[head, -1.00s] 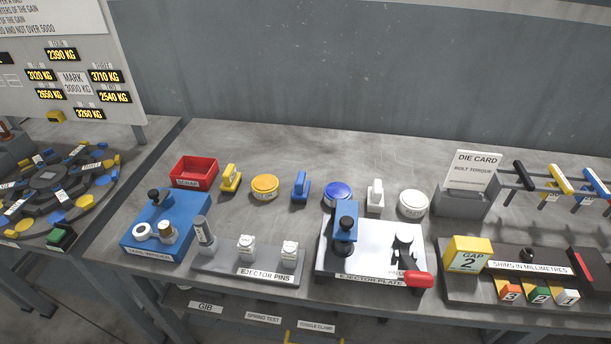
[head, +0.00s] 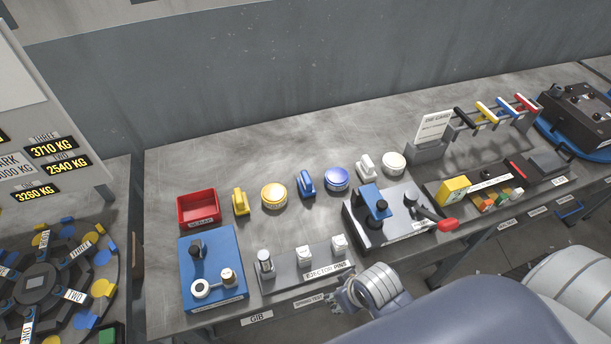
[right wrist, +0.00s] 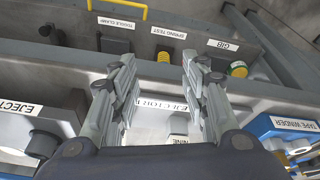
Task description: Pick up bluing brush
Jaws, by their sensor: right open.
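A blue brush-like block with a handle (head: 306,184), which looks like the bluing brush, stands on the bench between a yellow-lidded tin (head: 274,195) and a blue-lidded tin (head: 337,179). Similar yellow (head: 241,202) and white (head: 366,166) pieces stand in the same row. My right gripper (head: 344,298) is at the bench's front edge, by the ejector pins rack, well short of the blue brush. In the right wrist view its fingers (right wrist: 158,68) are spread and empty, with the ejector label below. The brush is not visible there. My left gripper is not in view.
The ejector pins rack (head: 310,277), the blue fixture (head: 212,266) and the ejector plate (head: 385,228) line the front of the bench. A red tray (head: 198,207) stands left. A white-lidded tin (head: 394,162) ends the row. The bench behind the row is clear.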

